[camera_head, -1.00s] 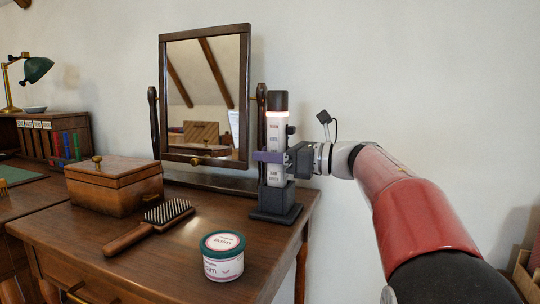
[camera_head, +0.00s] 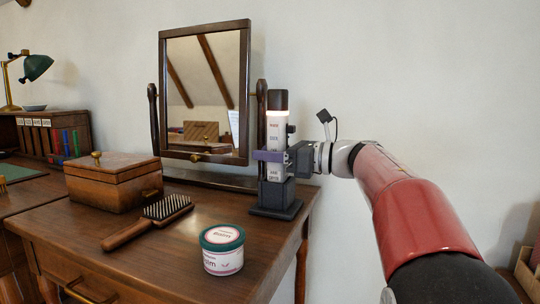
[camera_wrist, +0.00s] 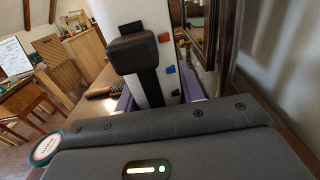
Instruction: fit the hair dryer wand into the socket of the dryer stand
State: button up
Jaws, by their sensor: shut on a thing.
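The hair dryer wand (camera_head: 275,134) is an upright white cylinder with lettering, a dark top and a glowing ring below it. The block hides how deep the wand sits. My gripper (camera_head: 268,156), with purple fingers, is shut around the wand's middle, coming from the right. In the wrist view the wand's white body (camera_wrist: 153,22) shows red and blue buttons and a black projecting part. The stand's socket is not clearly visible there.
A tilting mirror (camera_head: 207,95) stands behind and left of the wand. A wooden box (camera_head: 112,185), a hairbrush (camera_head: 150,222) and a round jar (camera_head: 222,250) are on the tabletop to the left. The table's right edge is close to the stand.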

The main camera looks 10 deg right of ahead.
jog(key=o, duration=1.3)
jog(key=shift+o, duration=0.2)
jog(key=v, duration=0.7)
jog(key=shift+s+d, duration=0.25)
jog(key=shift+d, duration=0.05)
